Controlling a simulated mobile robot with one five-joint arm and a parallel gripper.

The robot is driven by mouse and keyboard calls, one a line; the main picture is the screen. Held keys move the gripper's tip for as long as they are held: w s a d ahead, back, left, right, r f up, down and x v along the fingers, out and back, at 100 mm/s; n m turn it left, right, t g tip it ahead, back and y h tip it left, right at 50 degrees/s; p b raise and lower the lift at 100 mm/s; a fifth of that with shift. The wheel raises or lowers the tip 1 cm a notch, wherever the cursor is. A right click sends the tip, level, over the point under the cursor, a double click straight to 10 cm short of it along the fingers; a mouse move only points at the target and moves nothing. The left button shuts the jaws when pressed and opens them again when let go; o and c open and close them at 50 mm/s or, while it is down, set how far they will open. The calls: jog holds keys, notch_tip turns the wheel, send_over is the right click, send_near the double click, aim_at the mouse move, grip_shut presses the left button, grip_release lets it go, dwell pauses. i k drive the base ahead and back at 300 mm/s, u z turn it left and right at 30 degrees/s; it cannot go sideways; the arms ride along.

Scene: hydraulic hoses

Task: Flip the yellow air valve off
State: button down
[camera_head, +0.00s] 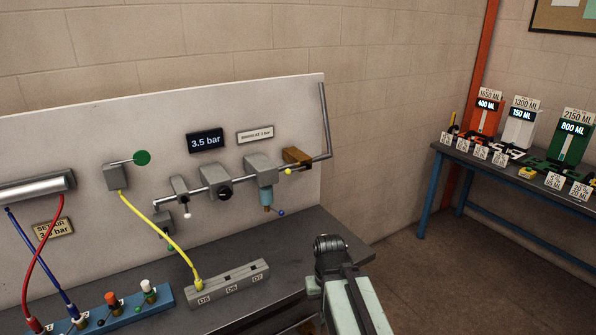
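The air valve with a small yellow ball (288,171) on its lever is at the right end of the pipe row on the white panel. Its brass-coloured body (297,156) joins the grey pipe that bends up at the panel's right edge. My arm rises from the bottom of the view, and its dark end (330,247) is below and to the right of the valve, apart from it. I cannot make out the fingertips or whether my gripper is open or shut.
A grey filter unit with a blue knob (282,212) hangs just left of the valve. A display reads 3.5 bar (206,141). A yellow hose (150,222) runs to a grey block (231,283) on the dark bench. A second table (520,180) stands at the right.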

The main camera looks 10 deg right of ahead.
aim_at(288, 171)
jog(key=i, duration=0.95)
jog(key=k, duration=0.5)
jog(key=u, duration=2.75)
jog(key=k, duration=0.7)
jog(key=z, duration=0.2)
jog(key=i, duration=0.5)
jog(key=z, duration=0.05)
